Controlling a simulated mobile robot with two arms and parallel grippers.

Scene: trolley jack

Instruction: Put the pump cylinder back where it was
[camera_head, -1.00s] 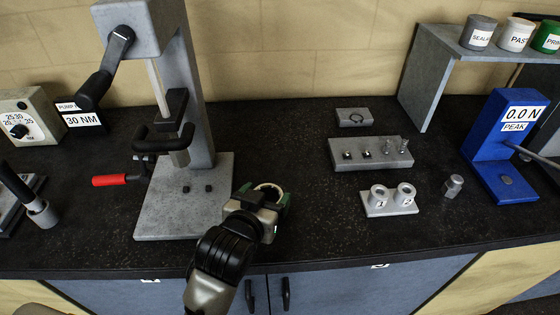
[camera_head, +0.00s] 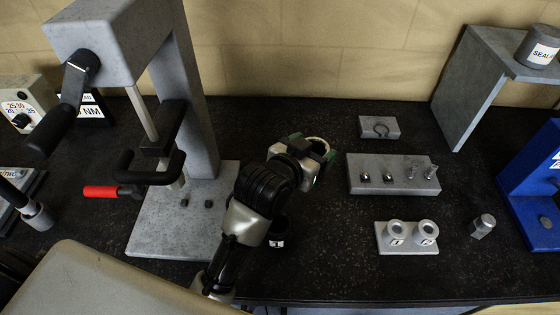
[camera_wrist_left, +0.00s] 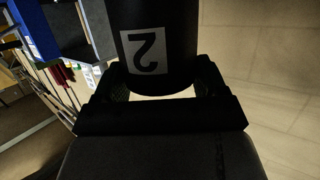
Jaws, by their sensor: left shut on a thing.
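My left gripper (camera_head: 312,152) is shut on a dark cylinder (camera_wrist_left: 153,40) with a white label that reads 2, upside down in the left wrist view. In the head view only its pale ring-shaped top rim (camera_head: 318,141) shows between the fingers; the fingers hide the rest. The gripper is right of the press base (camera_head: 172,235), over the counter; its exact height is hard to tell. Another dark cylinder (camera_head: 279,230), labelled 1, stands on the counter beside my left forearm, partly hidden by it. My right gripper is not in view.
The press (camera_head: 195,90) with its crank stands at the left. Right of the gripper are a block with small parts (camera_head: 360,182), a small block with a ring (camera_head: 368,126), a tray with two sleeves (camera_head: 385,247) and a hex piece (camera_head: 482,226). A shelf stands behind them.

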